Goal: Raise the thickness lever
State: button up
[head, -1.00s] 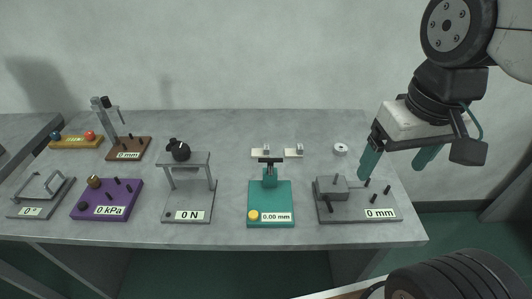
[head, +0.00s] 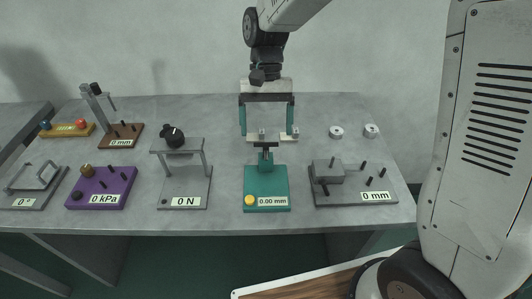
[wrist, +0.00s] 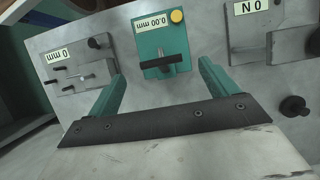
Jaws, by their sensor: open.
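The thickness gauge (head: 266,188) is a teal plate with a short post, a yellow button and a label reading 0.00 mm. It stands at the middle front of the table. Its dark lever (head: 265,146) is a crossbar at the top of the post; it also shows in the wrist view (wrist: 161,61). My gripper (head: 267,137) is open and empty, pointing down behind the gauge, its teal fingers apart to either side of the lever in the head view. In the wrist view my gripper (wrist: 163,75) has the lever beyond and between its fingertips, with no visible contact.
A grey 0 mm fixture (head: 350,184) with pegs stands right of the gauge, and the 0 N stand (head: 184,186) stands left. Two white discs (head: 336,132) lie back right.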

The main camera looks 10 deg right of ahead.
aim_at(266, 146)
jog(key=x, duration=0.8)
jog(key=shift+a, duration=0.15)
jog(key=c, duration=1.4)
jog(key=shift+w+d+r+g+y, duration=0.15)
jog(key=shift+w+g, duration=0.15)
jog(key=shift+g, duration=0.35)
jog(key=shift+w+r+g+y, duration=0.15)
jog(key=shift+w+g, duration=0.2)
jog(key=shift+g, duration=0.25)
jog(key=shift+w+d+r+g+y, duration=0.15)
jog(key=shift+w+g, duration=0.15)
jog(key=shift+g, duration=0.35)
jog(key=shift+a, duration=0.1)
jog(key=o, duration=1.4)
